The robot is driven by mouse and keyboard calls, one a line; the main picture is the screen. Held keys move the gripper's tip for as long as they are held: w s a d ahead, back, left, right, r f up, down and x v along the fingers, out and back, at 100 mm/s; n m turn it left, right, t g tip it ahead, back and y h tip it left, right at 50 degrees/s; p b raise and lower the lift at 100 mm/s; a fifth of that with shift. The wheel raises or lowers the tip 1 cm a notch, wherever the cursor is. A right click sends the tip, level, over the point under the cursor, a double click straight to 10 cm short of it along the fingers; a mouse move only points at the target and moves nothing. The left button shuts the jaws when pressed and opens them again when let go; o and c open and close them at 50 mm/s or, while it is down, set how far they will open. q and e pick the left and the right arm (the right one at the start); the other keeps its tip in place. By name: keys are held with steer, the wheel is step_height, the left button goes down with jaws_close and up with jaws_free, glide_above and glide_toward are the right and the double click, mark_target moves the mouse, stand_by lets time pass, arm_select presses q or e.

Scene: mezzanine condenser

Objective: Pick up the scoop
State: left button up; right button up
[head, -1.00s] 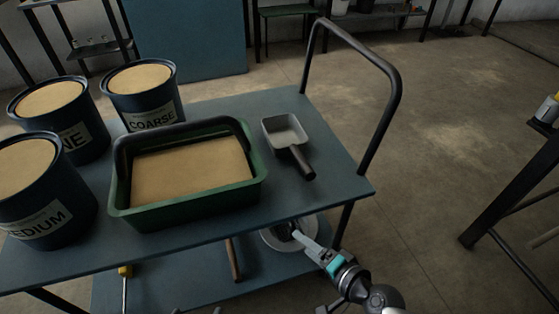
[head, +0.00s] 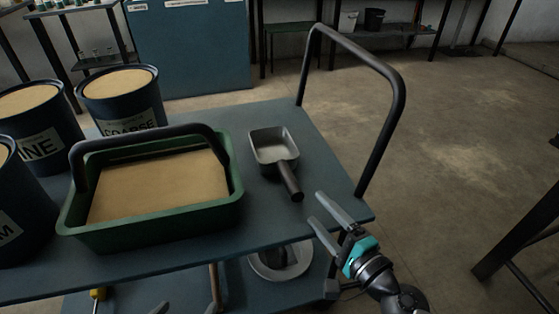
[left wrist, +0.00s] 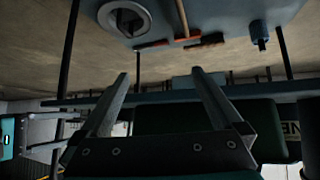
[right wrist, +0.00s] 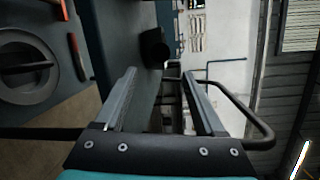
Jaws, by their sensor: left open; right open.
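The scoop has a grey pan (head: 273,147) and a dark handle (head: 290,182), and lies on the blue cart top right of the green tray. Its handle points toward the cart's near right corner. My right gripper (head: 314,207) is open and empty, just right of and nearer than the handle end, not touching it. In the right wrist view, a dark rounded shape (right wrist: 154,47) ahead between the open fingers (right wrist: 159,72) looks like the handle end.
The green tray (head: 150,238) of sand with a dark carry handle stands left of the scoop. Buckets labelled COARSE (head: 125,110) and FINE (head: 35,135) stand further left. The cart's push bar (head: 390,120) rises at the right. A round grey object (head: 255,265) sits on the lower shelf.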

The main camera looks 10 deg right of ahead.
mark_target(290, 181)
steer(key=p+x, duration=0.1)
steer(key=x, duration=0.6)
steer(key=shift+p, duration=0.35)
steer(key=shift+w+a, duration=0.15)
steer(key=shift+w, duration=0.3)
steer(key=shift+x, duration=2)
steer(key=shift+w+a+f, duration=0.1)
steer(key=shift+w+a, duration=0.2)
steer(key=shift+w, duration=0.3)
arm_select(q)
steer(key=s+a+g+y, duration=0.2)
steer(key=s+a+g, duration=0.1)
steer(key=s+a, duration=0.1)
steer(key=shift+a+r+n+g, duration=0.3)
steer(key=shift+a+r+g, duration=0.1)
steer(key=shift+r, duration=0.05)
steer(key=shift+s, duration=0.1)
arm_select(e)
jaws_close()
